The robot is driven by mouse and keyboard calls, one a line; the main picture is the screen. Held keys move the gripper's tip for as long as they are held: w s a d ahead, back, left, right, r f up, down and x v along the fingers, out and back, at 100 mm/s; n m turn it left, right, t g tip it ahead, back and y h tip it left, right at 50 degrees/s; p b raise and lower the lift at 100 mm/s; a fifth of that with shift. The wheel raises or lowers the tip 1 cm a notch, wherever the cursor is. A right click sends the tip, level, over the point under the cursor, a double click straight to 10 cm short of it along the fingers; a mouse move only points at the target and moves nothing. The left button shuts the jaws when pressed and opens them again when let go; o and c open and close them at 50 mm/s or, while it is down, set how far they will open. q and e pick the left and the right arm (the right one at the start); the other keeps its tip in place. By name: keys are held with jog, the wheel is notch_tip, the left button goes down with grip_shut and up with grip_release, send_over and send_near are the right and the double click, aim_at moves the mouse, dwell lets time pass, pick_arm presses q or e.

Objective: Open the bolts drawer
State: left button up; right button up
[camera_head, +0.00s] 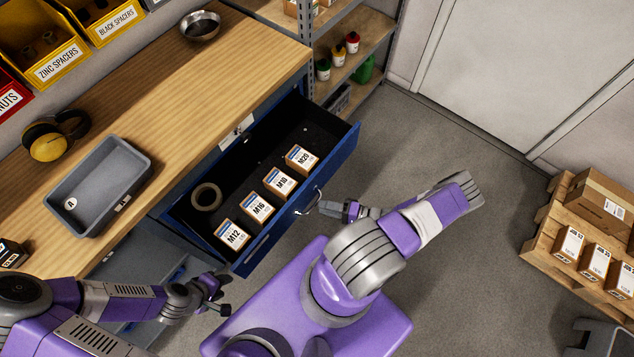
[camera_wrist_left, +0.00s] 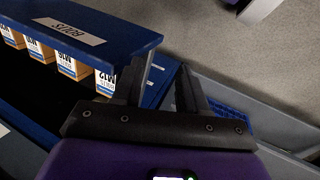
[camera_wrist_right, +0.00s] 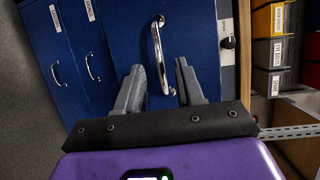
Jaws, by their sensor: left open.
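The bolts drawer (camera_head: 345,140) is blue and stands pulled well out from under the wooden workbench. Its front carries a BOLTS label (camera_wrist_left: 68,31) in the left wrist view. Its metal handle (camera_head: 308,204) is near the middle of the front; a handle (camera_wrist_right: 158,50) also shows in the right wrist view, ahead of and between the finger lines. My right gripper (camera_head: 322,207) is open at the handle; whether it touches is unclear. My left gripper (camera_head: 224,292) is open and empty, just off the drawer's near front corner.
Boxes marked M12 (camera_head: 232,236), M16 (camera_head: 257,207), M10 (camera_head: 279,181) and M20 (camera_head: 302,158) and a tape roll (camera_head: 206,196) lie in the drawer. A grey tray (camera_head: 98,187) sits on the workbench (camera_head: 190,105). A loaded pallet (camera_head: 545,225) stands right; floor between is clear.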

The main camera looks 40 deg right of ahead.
jog(key=shift+v, duration=1.6)
